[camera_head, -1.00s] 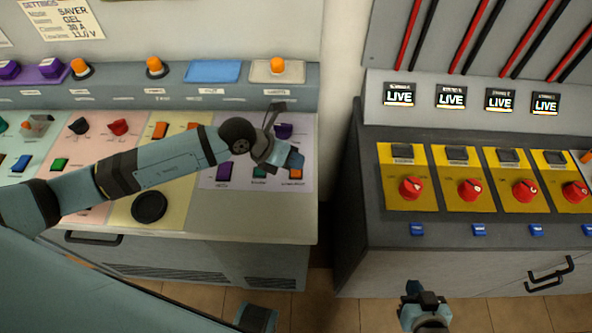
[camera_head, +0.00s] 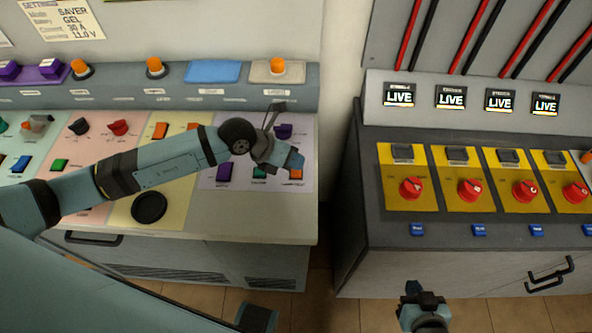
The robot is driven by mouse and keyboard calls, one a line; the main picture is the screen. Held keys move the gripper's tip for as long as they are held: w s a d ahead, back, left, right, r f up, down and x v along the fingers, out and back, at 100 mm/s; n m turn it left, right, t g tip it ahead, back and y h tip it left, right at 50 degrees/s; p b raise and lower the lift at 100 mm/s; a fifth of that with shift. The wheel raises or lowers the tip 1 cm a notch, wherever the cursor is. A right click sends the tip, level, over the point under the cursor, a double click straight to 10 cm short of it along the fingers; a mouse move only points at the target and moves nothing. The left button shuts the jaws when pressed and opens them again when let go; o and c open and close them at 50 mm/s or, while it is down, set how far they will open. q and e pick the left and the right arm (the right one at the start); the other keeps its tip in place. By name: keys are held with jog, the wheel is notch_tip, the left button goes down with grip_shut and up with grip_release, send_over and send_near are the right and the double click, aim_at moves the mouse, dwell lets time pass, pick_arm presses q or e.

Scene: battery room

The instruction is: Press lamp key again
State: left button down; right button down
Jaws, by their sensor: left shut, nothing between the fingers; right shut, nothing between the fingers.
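The left console (camera_head: 215,238) has a pale lilac panel (camera_head: 305,145) at its right end. On its lower row are a purple key (camera_head: 223,171), a green key (camera_head: 259,172) and an orange key (camera_head: 296,174). The labels under them are too small to read, so I cannot tell which is the lamp key by text. My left gripper (camera_head: 295,161) is shut and empty. Its tips are just above the orange key in the picture and partly cover it; contact cannot be told. My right gripper (camera_head: 411,290) is shut and empty, low in front of the right console.
Orange lamps (camera_head: 155,67) and (camera_head: 278,66) stand on the left console's back ledge. A black round knob (camera_head: 149,207) is on the yellow panel. The right console (camera_head: 380,235) has red rotary switches (camera_head: 411,188) and several LIVE displays (camera_head: 399,95). A gap separates the consoles.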

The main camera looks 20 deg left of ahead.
pick_arm(q)
jog(key=shift+f, duration=0.1)
dwell(0.5)
jog(key=shift+f, duration=0.3)
jog(key=shift+f+b, duration=0.4)
jog(key=shift+f, duration=0.1)
dwell(0.5)
dwell(0.4)
jog(key=shift+r+p, duration=0.75)
jog(key=shift+r, duration=0.15)
jog(key=shift+r, duration=0.1)
notch_tip(320, 180, up, 5)
jog(key=p, duration=0.4)
dwell(0.4)
